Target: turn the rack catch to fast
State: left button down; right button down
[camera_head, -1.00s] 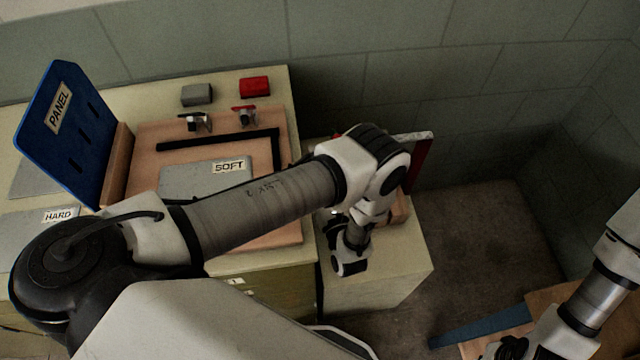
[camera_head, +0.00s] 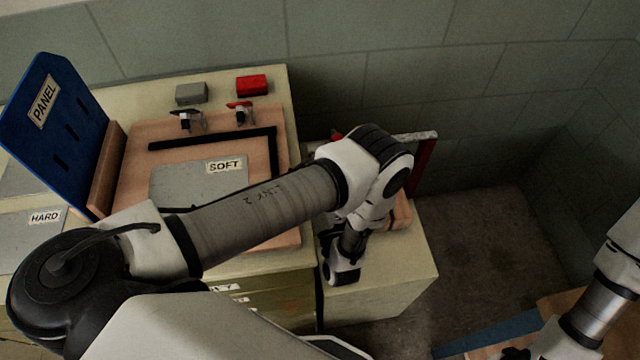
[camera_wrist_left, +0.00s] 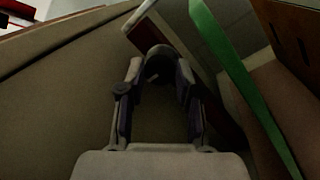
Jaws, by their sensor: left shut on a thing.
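My left arm reaches across the bench to a low cream cabinet (camera_head: 400,270) at its right. On the cabinet stands a rack-like piece with a red upright (camera_head: 424,165) and a pale top bar. My left gripper (camera_wrist_left: 159,68) has its fingers around a dark rounded piece (camera_wrist_left: 158,52) in the wrist view. I cannot tell for sure that this is the rack catch, nor read its setting. In the head view my arm hides that spot. My right gripper (camera_head: 518,352) is cut off at the lower edge, away from the rack.
A wooden board (camera_head: 200,130) with a SOFT sheet (camera_head: 185,180) lies on the bench. Behind it are a grey block (camera_head: 192,93) and a red block (camera_head: 252,84). A blue PANEL board (camera_head: 60,125) stands at left. A green strip (camera_wrist_left: 235,70) passes right of the left fingers.

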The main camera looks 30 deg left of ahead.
pick_arm(q)
jog(key=shift+a+r, duration=0.1)
jog(key=shift+a, duration=0.05)
jog(key=c, duration=1.1)
grip_release()
jog(key=shift+w+a, duration=0.1)
jog(key=shift+a, duration=0.05)
